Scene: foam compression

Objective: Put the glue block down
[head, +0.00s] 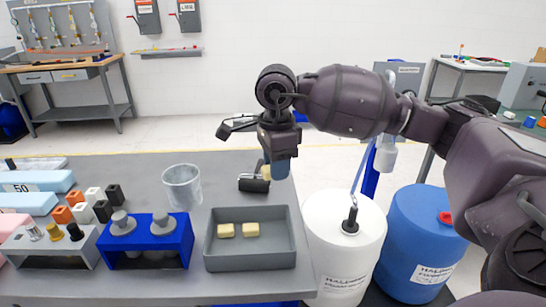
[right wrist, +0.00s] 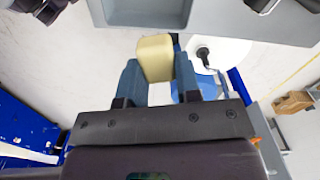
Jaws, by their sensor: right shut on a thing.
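My right gripper (head: 272,170) is shut on a pale yellow glue block (head: 265,172), behind the grey tray in the head view. In the right wrist view the block (right wrist: 155,58) sits between the blue-grey fingers of the right gripper (right wrist: 158,78) and sticks out past their tips. The grey tray (head: 250,264) lies near the front right of the table, with two similar yellow blocks (head: 226,230) (head: 251,230) inside. Part of the tray (right wrist: 150,18) also shows at the top of the right wrist view. My left gripper is not in view.
A clear cup (head: 182,188) stands left of the held block, and a small dark object (head: 253,185) shows close by it. A blue holder (head: 150,258) with grey knobs is left of the tray. White (head: 340,265) and blue drums (head: 420,230) stand off the table's right edge.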

